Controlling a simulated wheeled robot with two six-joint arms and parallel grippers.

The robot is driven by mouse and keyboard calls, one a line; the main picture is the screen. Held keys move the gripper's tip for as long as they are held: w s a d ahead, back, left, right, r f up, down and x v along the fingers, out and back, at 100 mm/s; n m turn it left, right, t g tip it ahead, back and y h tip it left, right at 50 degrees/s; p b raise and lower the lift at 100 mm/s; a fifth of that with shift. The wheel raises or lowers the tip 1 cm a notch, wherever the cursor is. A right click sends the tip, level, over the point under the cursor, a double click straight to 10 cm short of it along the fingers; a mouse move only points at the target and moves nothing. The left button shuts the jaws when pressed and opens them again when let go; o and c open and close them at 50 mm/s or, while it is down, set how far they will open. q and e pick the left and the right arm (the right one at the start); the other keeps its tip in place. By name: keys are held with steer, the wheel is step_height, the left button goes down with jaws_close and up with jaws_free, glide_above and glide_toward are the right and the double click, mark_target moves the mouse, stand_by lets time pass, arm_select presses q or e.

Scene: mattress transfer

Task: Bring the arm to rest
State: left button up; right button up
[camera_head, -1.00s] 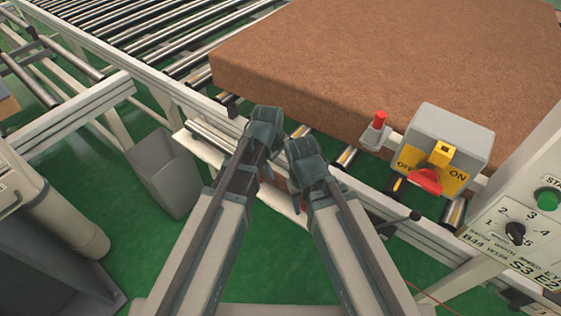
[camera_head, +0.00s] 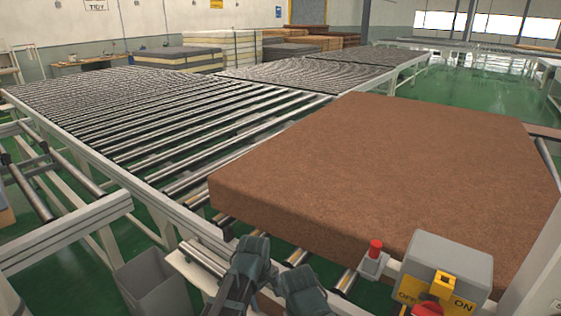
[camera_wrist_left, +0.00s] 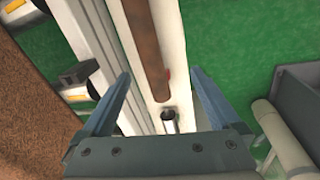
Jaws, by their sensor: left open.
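My left gripper (camera_head: 250,265) shows at the bottom of the head view, in front of the conveyor's near side rail. In the left wrist view (camera_wrist_left: 160,90) its two fingers are apart with nothing between them, above a pale rail with a brown roller or bar (camera_wrist_left: 147,45). My right gripper (camera_head: 300,291) is beside it on the right, cut off by the bottom edge. Its fingertips are hidden, so I cannot tell whether it is open or shut. A brown mattress (camera_head: 390,170) lies flat on the rollers beyond both grippers.
A grey switch box (camera_head: 447,262) with a red knob and yellow OFF/ON plate stands close right of my grippers, beside a red button (camera_head: 375,247). A grey bin (camera_head: 152,285) stands at left. The roller conveyor (camera_head: 140,120) is empty left of the mattress.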

arm_select(q)
steer(key=s+a+m+y, duration=0.1)
steer(key=s+a+m, duration=0.7)
steer(key=a, duration=0.4)
steer(key=s+d+r+m+g+p, duration=0.1)
steer(key=s+d+m, duration=0.1)
steer(key=d, duration=0.3)
steer(key=s+d+r+m+y+p, duration=0.1)
steer(key=s+d+m, duration=0.1)
steer(key=d, duration=0.3)
steer(key=shift+s+d+r+m+g+p, duration=0.25)
steer(key=shift+s+m+g+p, duration=0.15)
steer(key=shift+s, duration=0.3)
